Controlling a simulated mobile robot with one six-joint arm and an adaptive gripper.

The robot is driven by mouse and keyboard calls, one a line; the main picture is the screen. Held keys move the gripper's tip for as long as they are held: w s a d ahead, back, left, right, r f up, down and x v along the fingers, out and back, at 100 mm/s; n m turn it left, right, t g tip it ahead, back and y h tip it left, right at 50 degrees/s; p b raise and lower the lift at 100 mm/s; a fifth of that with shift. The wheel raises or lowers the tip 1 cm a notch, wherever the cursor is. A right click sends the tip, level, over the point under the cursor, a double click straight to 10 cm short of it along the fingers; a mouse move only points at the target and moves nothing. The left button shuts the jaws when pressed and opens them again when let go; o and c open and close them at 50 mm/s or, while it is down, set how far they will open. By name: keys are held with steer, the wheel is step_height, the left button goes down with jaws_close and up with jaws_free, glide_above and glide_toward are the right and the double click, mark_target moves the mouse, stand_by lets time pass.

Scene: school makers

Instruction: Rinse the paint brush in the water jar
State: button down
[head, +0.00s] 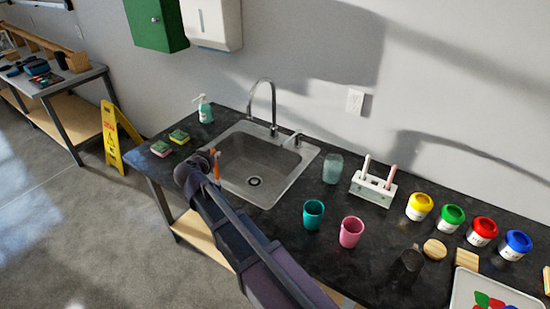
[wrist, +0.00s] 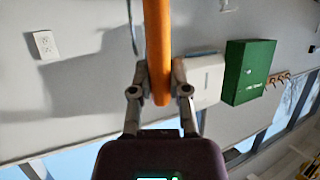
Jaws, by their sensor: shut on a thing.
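My gripper (wrist: 160,78) is shut on an orange stick-like handle (wrist: 157,35), taken to be the paint brush; its bristles are out of the wrist view. In the head view the orange handle (head: 216,167) shows beside the end of my arm, near the sink's left rim. A translucent pale-green glass jar (head: 332,169), likely the water jar, stands upright on the dark counter to the right of the sink. My gripper is well to the left of it, and the brush is apart from it. The gripper's fingers are mostly hidden in the head view.
The sink (head: 260,160) has a tall faucet (head: 273,105). A white holder (head: 373,189) with upright sticks stands right of the jar. Teal (head: 313,214) and pink (head: 351,232) cups stand in front. Several paint pots, including yellow (head: 419,207), and a dark bottle (head: 406,268) are farther right.

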steer(key=w+d+r+m+g+h+p, duration=0.1)
steer(key=w+d, duration=0.5)
steer(key=d, duration=0.8)
steer(key=w+d+r+m+g+h+p, duration=0.1)
steer(key=w+d+r+m+h+p, duration=0.2)
steer(key=w+d, duration=0.4)
steer(key=w+d+r+m+g+h+p, duration=0.2)
steer(key=w+d+r+m+h+p, duration=0.1)
steer(key=d, duration=1.9)
steer(key=w+m+h, duration=0.1)
steer(key=w+h, duration=0.1)
steer(key=w, duration=0.1)
steer(key=shift+w+m, duration=0.3)
steer(key=shift+f, duration=0.15)
